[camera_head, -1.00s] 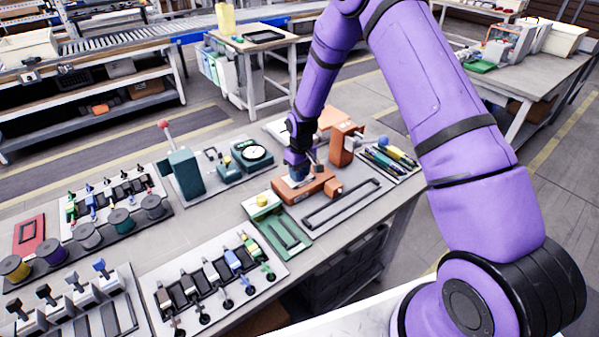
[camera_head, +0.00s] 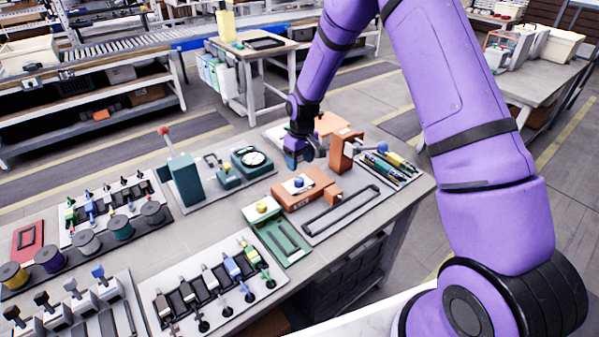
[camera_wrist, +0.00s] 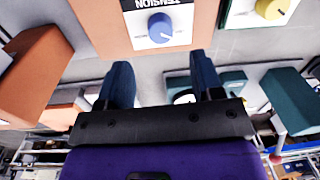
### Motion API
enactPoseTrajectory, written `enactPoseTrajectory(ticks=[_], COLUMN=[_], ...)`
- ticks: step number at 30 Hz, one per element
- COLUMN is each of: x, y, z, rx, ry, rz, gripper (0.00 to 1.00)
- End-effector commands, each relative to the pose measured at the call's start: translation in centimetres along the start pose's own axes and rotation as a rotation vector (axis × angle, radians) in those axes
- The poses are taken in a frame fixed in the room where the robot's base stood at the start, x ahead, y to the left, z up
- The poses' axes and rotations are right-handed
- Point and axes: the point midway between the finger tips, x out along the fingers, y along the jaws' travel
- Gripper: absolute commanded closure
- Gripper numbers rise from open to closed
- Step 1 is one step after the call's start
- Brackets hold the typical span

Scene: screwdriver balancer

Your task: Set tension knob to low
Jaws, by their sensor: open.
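The blue tension knob (camera_head: 298,183) sits on a white plate on top of the orange block (camera_head: 318,180). In the wrist view the knob (camera_wrist: 160,27) is close, with its plate's TENSION label upside down. A pale pointer line on the knob slants toward the picture's lower right. No low or high mark is readable. My gripper (camera_head: 292,158) is behind the block, clear of the knob. In the wrist view its two dark blue fingers (camera_wrist: 160,75) are spread with nothing between them.
A yellow knob (camera_head: 262,207) on a green fixture is at the front left of the block. A teal post with a red-tipped lever (camera_head: 184,178) and a round dial (camera_head: 250,159) stand left. An orange upright (camera_head: 344,150) and a screwdriver tray (camera_head: 385,166) are right.

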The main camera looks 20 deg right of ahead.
Motion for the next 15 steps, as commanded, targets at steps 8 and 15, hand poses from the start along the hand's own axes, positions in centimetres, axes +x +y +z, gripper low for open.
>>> enactPoseTrajectory(ticks=[8, 15], x=[-3.1, -3.5], y=[0.1, 0.0], z=[0.0, 0.0], rx=[0.000, 0.000], ry=[0.000, -0.001], rz=[0.000, 0.000], gripper=[0.40, 0.40])
